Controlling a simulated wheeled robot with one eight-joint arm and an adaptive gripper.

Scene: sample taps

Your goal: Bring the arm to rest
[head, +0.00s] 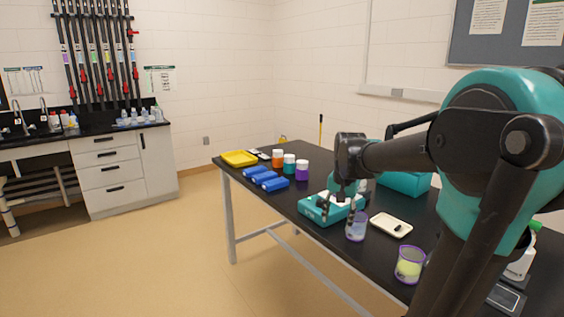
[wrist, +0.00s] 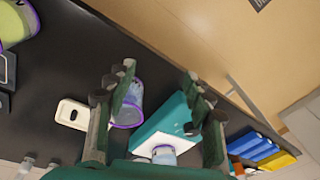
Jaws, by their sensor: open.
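My arm (head: 400,155) reaches over the black table from the right in the head view. My gripper (head: 338,208) points down above the teal device with a white top (head: 318,212). In the wrist view my gripper (wrist: 158,115) has its fingers wide apart with nothing held between them. A purple-rimmed beaker (head: 357,228) stands beside the device; it also shows between the fingers in the wrist view (wrist: 130,108). I cannot tell whether a finger touches the device or the beaker.
A white tray (head: 391,225) and a beaker with yellow-green contents (head: 410,264) are to the right. Blue blocks (head: 264,177), lidded jars (head: 289,163) and a yellow tray (head: 239,158) are at the far left. A teal box (head: 405,184) stands behind. The floor (head: 160,250) is clear.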

